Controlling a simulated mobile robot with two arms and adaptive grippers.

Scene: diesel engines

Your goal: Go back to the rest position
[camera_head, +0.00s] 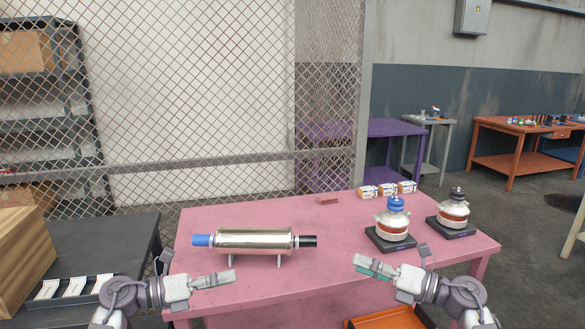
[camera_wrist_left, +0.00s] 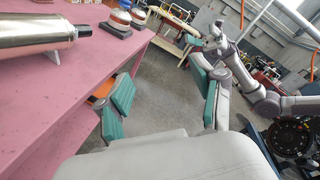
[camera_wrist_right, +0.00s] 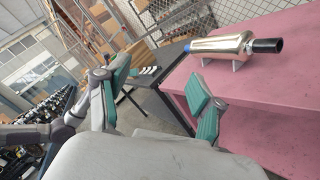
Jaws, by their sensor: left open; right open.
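My left gripper (camera_head: 213,281) is in front of the pink table's near edge, below the silver cylinder. Its green-padded fingers are spread and empty in the left wrist view (camera_wrist_left: 160,105). My right gripper (camera_head: 375,268) is at the near edge further right, turned inward. Its green-padded fingers are apart with nothing between them in the right wrist view (camera_wrist_right: 158,100). Neither gripper touches an object.
The pink table (camera_head: 340,232) holds a silver cylinder (camera_head: 255,240) with blue and black ends, a blue-topped part (camera_head: 393,224), a black-topped part (camera_head: 453,212) and small boxes (camera_head: 387,189). A dark table (camera_head: 120,235) stands left. An orange bin (camera_head: 385,319) is below.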

